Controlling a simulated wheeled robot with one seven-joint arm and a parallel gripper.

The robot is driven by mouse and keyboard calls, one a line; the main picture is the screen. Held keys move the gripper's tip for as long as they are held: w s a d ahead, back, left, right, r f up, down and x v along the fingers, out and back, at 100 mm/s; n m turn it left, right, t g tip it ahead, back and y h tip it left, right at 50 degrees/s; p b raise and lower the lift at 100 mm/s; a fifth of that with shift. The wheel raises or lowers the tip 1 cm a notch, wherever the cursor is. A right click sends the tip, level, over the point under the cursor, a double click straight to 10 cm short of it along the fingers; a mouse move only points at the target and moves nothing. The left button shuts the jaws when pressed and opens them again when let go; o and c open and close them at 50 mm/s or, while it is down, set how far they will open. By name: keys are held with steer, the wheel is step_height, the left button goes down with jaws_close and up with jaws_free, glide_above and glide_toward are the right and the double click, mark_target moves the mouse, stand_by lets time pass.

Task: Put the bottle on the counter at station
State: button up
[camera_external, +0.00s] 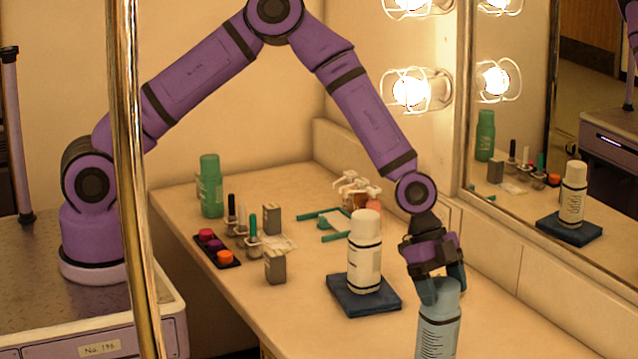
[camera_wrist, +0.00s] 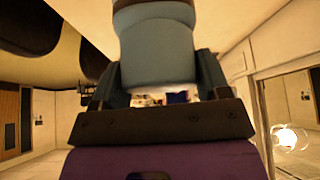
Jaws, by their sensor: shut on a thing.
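My gripper (camera_external: 442,287) is shut on a pale blue-grey bottle (camera_external: 438,328) with dark markings, holding it by its upper end. The bottle is upright at the near right of the counter (camera_external: 505,335). Its lower end is cut off by the picture edge, so I cannot tell whether it touches the counter. In the wrist view the bottle (camera_wrist: 157,50) fills the space between my two fingers (camera_wrist: 160,75), with a brownish band at its far end. A white bottle (camera_external: 364,250) stands upright on a dark blue mat (camera_external: 362,297), left of my gripper.
A green bottle (camera_external: 211,186), a dark tray with coloured pots (camera_external: 224,257), small grey boxes (camera_external: 275,266) and green strips (camera_external: 318,236) occupy the counter's left and back. A mirror (camera_external: 575,230) and lit bulbs (camera_external: 410,90) line the right wall. A brass pole (camera_external: 128,180) stands in front.

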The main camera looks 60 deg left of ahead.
steer(key=o, duration=1.7)
steer(key=shift+f, duration=0.1)
steer(key=s+a+r+n+t+y, duration=0.15)
steer(key=s+a+r, duration=0.25)
steer(key=a+r, duration=0.5)
steer(key=s+a+r+n+y, duration=0.2)
steer(key=s+a+r+n, duration=0.15)
steer(key=a+r, duration=0.65)
steer(key=s+a+r+n+t+y, duration=0.15)
steer(key=s+a+r, duration=0.25)
steer(key=a+r, duration=0.5)
steer(key=s+a+r+n, duration=0.3)
steer(key=s+a+n, duration=0.2)
steer(key=s, duration=0.5)
steer(key=s+a+r+n+t+y, duration=0.1)
steer(key=s+a+r+n, duration=0.2)
steer(key=s+a, duration=0.6)
steer(key=s+n, duration=0.2)
steer(key=shift+s+a, duration=0.15)
steer(key=shift+s, duration=0.15)
